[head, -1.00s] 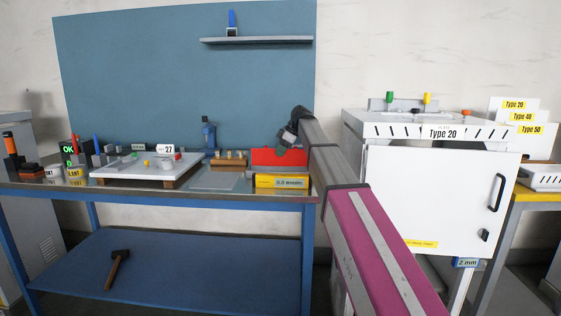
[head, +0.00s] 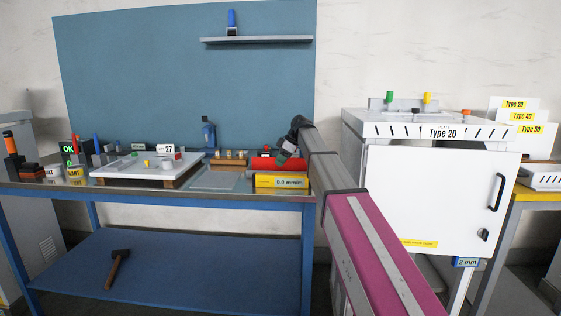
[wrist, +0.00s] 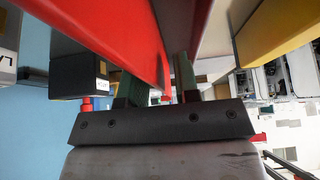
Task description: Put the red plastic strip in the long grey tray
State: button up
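A red piece (head: 266,164), which I take for the red plastic strip, shows low behind the yellow box in the head view. In the wrist view, red (wrist: 120,35) fills much of the upper left, very close to the camera. My gripper (wrist: 157,85) has its greenish fingers apart, with a gap between them. The red partly hides the left finger and runs into the space between them. Whether they press on it I cannot tell.
A yellow box (head: 281,181) stands at the bench's right front edge. A white board on wooden feet (head: 135,171) is further left, and a blue bottle-like item (head: 209,134) stands behind. A white cabinet (head: 430,195) is right of my arm.

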jog(key=v, duration=1.2)
jog(key=shift+r, duration=0.15)
jog(key=shift+s, duration=0.1)
dwell(1.1)
